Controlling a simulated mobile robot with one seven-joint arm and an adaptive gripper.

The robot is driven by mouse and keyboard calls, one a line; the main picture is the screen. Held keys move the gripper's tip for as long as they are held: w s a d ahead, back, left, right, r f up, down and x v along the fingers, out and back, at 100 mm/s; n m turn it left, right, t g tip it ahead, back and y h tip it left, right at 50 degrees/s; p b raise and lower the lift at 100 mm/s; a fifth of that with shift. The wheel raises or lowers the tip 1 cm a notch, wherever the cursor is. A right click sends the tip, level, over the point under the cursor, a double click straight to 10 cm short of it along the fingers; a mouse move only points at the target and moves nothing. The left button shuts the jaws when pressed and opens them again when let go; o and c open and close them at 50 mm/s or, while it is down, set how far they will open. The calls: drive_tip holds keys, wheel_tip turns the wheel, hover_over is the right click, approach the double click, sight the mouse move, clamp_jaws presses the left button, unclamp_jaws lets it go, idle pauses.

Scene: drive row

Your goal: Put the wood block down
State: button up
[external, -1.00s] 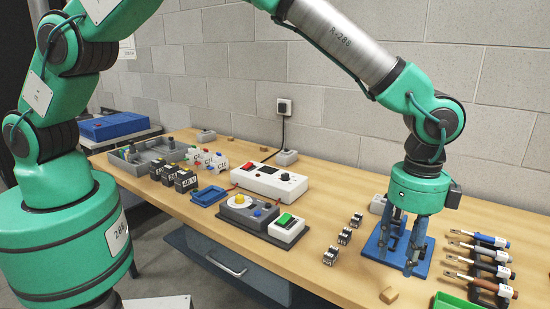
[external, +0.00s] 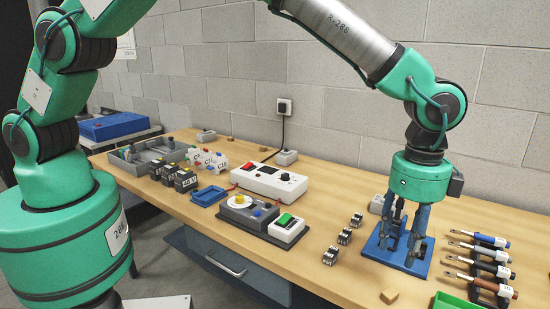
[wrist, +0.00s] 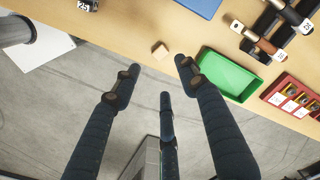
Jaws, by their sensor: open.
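A small light wood block (external: 389,296) rests on the bench (external: 330,285) near its front edge. It also shows in the wrist view (wrist: 160,51), lying on the bench beyond my fingertips and touching no finger. My gripper (external: 403,252) points down, seen against the blue plate in the external view. In the wrist view my gripper (wrist: 155,78) has its dark blue fingers spread apart, with nothing between them. In the external view the block stands apart from the fingers, in front and slightly left of them.
A blue plate (wrist: 200,6) lies behind the block. A green tray (wrist: 228,76) is right of it, with several handled tools (external: 478,262) behind. Small labelled parts (external: 344,237) stand left of the plate. Bare wood surrounds the block; the bench edge is close.

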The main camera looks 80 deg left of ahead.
drive_tip(key=s+a+r+n+t, duration=0.1)
drive_tip(key=s+a+r+n, duration=0.1)
drive_tip(key=s+a+r, duration=0.6)
drive_tip(key=s+a+r+n+t, duration=0.15)
drive_tip(key=s+a+r, duration=0.3)
drive_tip(key=r, duration=0.75)
drive_tip(key=s+a+r+n, duration=0.3)
drive_tip(key=s+a+r, duration=0.35)
drive_tip(key=r, duration=0.25)
drive_tip(key=s+a+r+n+t, duration=0.1)
drive_tip(key=s+a+r, duration=0.25)
drive_tip(key=s, duration=0.35)
drive_tip(key=s+a+r+n+t, duration=0.1)
drive_tip(key=s+a+r+n, duration=0.1)
drive_tip(key=s+a, duration=0.35)
drive_tip(key=s+a+f+n, duration=0.1)
drive_tip(key=s+a+n, duration=0.1)
drive_tip(key=s, duration=0.7)
drive_tip(key=s+a+f+n+t, duration=0.1)
drive_tip(key=s+a+n, duration=0.1)
drive_tip(key=s, duration=0.7)
drive_tip(key=shift+s+f, duration=0.15)
drive_tip(key=shift+s, duration=0.25)
wheel_tip(320, 180, down, 2)
drive_tip(key=b, duration=0.2)
drive_tip(key=shift+f+b, duration=0.25)
drive_tip(key=shift+b, duration=0.05)
